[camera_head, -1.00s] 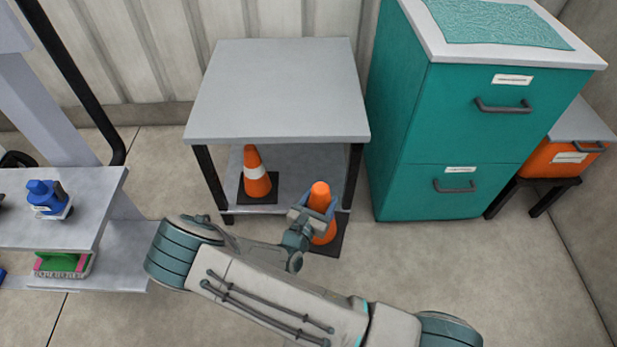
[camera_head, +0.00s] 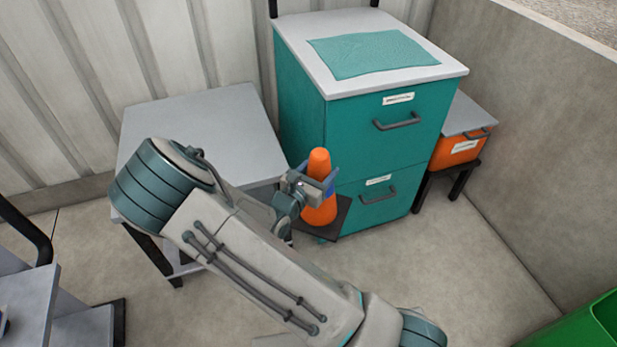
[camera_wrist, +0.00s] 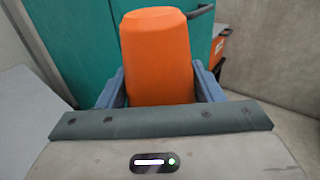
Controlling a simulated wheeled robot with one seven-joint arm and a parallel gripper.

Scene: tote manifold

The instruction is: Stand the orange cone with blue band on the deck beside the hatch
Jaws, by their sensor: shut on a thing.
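The orange cone (camera_head: 318,164) on a dark square base is upright in my gripper (camera_head: 316,187) in the head view. A bit of blue shows at its side by the jaws, but I cannot tell band from finger there. My gripper is shut around the cone's upper part and holds it in front of the teal cabinet. In the wrist view the orange cone (camera_wrist: 157,60) stands between the two blue-grey fingers. No hatch or deck can be made out in these frames.
The grey side table (camera_head: 215,125) stands at left behind my arm. The teal cabinet (camera_head: 305,110) is close behind the cone. An orange box (camera_head: 457,152) sits on a low stand to its right. A green container (camera_head: 590,325) is at lower right. Floor (camera_head: 450,260) is clear between.

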